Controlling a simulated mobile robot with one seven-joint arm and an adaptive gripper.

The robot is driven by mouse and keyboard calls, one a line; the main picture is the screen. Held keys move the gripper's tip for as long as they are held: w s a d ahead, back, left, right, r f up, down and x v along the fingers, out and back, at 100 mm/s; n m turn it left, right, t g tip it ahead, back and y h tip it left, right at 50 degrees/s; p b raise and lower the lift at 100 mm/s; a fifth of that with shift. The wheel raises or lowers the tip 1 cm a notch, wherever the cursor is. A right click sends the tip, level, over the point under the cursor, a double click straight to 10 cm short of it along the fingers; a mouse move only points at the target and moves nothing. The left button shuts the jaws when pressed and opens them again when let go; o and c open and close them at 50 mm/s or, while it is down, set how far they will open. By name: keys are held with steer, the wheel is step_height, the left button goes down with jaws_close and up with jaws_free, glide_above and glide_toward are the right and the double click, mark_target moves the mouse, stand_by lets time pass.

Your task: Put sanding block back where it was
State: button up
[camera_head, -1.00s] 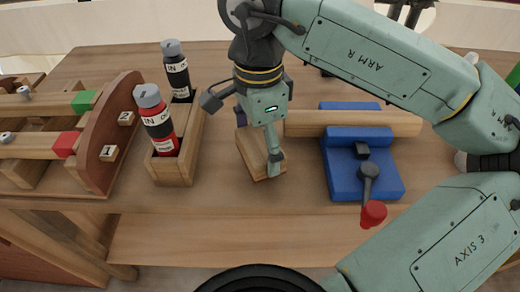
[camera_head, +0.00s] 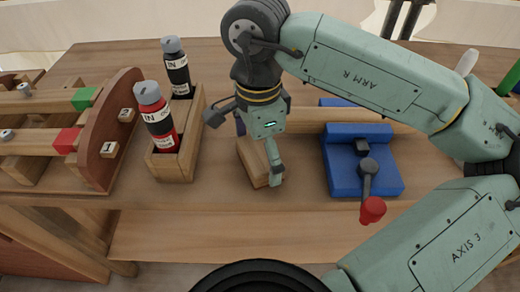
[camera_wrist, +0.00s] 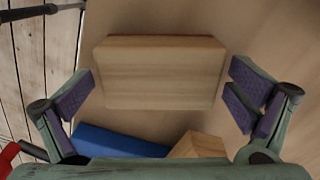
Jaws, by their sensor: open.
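A plain light-wood block (camera_head: 252,163), which looks like the sanding block, lies on the workbench between the ink-bottle holder and the blue vise. My gripper (camera_head: 258,150) is over it, pointing down, and partly hides it. In the wrist view the block (camera_wrist: 160,72) lies flat, its long side running across the picture. My open fingers are on either side of it, with gaps between the purple pads and the block's ends.
The blue vise (camera_head: 350,180) with a red-tipped handle holds a wooden bar (camera_head: 310,121) to the right. A wooden holder (camera_head: 174,169) with red and black bottles stands to the left, beside a rack (camera_head: 106,135) numbered 1 and 2. The bench's front edge is near the block.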

mark_target(259, 152)
steer(key=shift+r, duration=0.1)
steer(key=shift+r+p, duration=0.25)
steer(key=shift+p, duration=0.15)
step_height(259, 152, up, 12)
steer(key=b, duration=0.1)
steer(key=shift+f, duration=0.2)
